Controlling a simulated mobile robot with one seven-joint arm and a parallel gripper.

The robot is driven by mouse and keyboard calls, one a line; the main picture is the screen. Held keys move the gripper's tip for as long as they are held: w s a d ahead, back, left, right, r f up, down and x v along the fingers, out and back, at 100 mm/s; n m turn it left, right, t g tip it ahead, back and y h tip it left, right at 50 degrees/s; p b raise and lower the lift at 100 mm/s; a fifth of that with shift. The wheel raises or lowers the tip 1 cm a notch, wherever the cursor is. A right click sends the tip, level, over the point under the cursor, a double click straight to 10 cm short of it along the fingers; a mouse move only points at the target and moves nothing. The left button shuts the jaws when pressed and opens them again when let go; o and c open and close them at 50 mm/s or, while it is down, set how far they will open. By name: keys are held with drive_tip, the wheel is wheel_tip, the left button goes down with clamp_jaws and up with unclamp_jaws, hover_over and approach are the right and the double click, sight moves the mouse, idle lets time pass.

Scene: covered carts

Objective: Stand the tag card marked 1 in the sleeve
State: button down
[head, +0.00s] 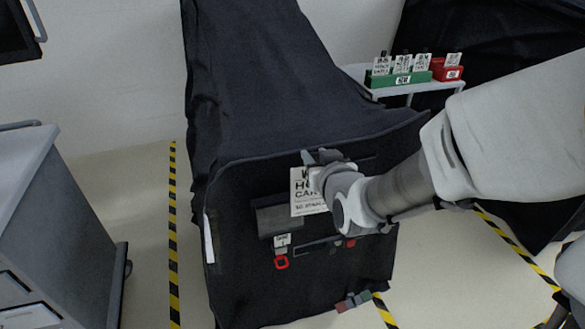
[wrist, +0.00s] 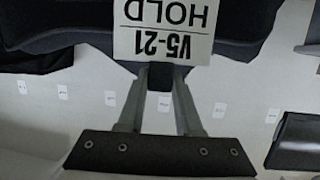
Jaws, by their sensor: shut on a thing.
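My gripper (head: 325,158) is shut on the dark tab at the top of a white tag card (head: 308,197), which hangs upright in front of the black cart cover. In the wrist view the card (wrist: 163,30) reads "V5-21 HOLD" upside down, beyond my fingertips (wrist: 157,72). I cannot make out a 1 on it. A dark grey pocket (head: 275,218), apparently the sleeve, is on the cover just left of the card's lower part. I cannot tell the gap in depth between them. My wrist hides the card's right side.
A small white label (head: 282,241) and a red ring (head: 281,262) hang below the pocket. Behind, a white shelf (head: 405,90) bears a green holder (head: 383,80) with several cards and a red holder (head: 450,73) with one. A grey cabinet (head: 75,245) stands left.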

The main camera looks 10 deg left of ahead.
drive_tip(key=s+a+r+n+y+b, duration=0.1)
drive_tip(key=s+a+r, duration=0.2)
drive_tip(key=s+a, duration=0.1)
drive_tip(key=shift+a+p+x, duration=0.35)
drive_tip(key=shift+p+x, duration=0.15)
drive_tip(key=shift+x, duration=4.45)
drive_tip(key=shift+g, duration=0.3)
wheel_tip(320, 180, down, 10)
drive_tip(key=b, duration=0.9)
drive_tip(key=shift+s+f+b, duration=0.15)
drive_tip(key=shift+b, duration=0.2)
drive_tip(key=shift+f, duration=0.15)
drive_tip(key=shift+f+b, duration=0.35)
drive_tip(key=shift+b, duration=0.2)
drive_tip(key=shift+f+b, duration=0.6)
drive_tip(key=shift+b, duration=0.05)
drive_tip(key=c, duration=0.5)
unclamp_jaws()
